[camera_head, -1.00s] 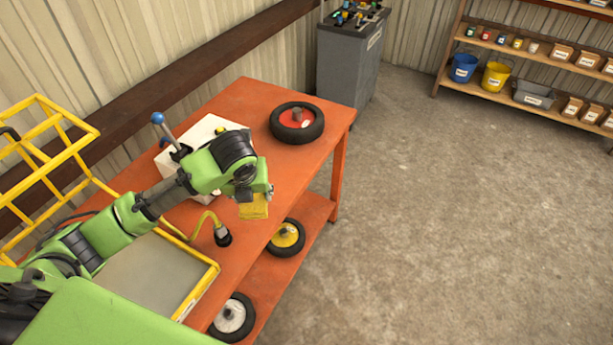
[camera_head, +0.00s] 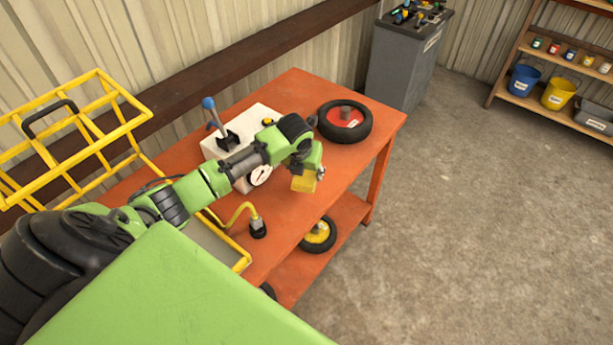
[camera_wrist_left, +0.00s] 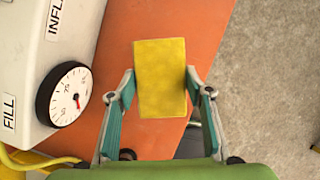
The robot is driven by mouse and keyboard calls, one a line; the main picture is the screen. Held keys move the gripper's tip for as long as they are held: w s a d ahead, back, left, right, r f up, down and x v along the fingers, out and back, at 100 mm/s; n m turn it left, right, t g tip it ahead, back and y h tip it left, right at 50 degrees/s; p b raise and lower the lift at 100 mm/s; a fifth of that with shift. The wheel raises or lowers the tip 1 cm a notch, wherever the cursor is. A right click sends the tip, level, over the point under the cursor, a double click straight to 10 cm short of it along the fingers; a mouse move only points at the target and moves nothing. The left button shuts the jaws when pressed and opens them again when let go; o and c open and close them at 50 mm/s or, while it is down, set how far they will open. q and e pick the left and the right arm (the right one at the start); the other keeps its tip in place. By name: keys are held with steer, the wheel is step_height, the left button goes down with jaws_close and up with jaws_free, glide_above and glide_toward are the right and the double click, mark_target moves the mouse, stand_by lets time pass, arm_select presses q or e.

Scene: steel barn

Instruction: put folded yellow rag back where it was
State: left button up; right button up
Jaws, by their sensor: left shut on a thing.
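The folded yellow rag (camera_head: 304,184) is a flat yellow rectangle held at the end of my left arm. In the left wrist view the rag (camera_wrist_left: 160,77) sits between the two fingertips. My left gripper (camera_head: 307,173) is shut on it, over the front part of the orange bench (camera_head: 295,92). In the left wrist view the left gripper (camera_wrist_left: 160,92) has a finger on each side of the rag. I cannot tell the exact height above the bench top. My right gripper is not in view.
A white inflator box (camera_head: 262,112) with a dial gauge stands beside my left arm. A wheel with a red hub (camera_head: 365,130) lies on the bench behind the gripper. A yellow-hubbed wheel (camera_head: 330,236) is on the lower shelf. Open floor (camera_head: 470,220) lies to the right.

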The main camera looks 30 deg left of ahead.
mark_target(302, 180)
arm_select(q)
steer(key=shift+w+a+f, duration=0.25)
steer(key=shift+w+f, duration=0.15)
steer(key=shift+f, duration=0.15)
steer(key=shift+w+a+f, duration=0.25)
steer(key=shift+w+f, duration=0.15)
steer(key=shift+f, duration=0.15)
step_height(302, 180, down, 3)
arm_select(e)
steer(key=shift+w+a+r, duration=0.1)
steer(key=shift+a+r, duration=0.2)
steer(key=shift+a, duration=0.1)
arm_select(q)
steer(key=shift+f, duration=0.15)
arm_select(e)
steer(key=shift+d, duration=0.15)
arm_select(q)
steer(key=o, duration=1.1)
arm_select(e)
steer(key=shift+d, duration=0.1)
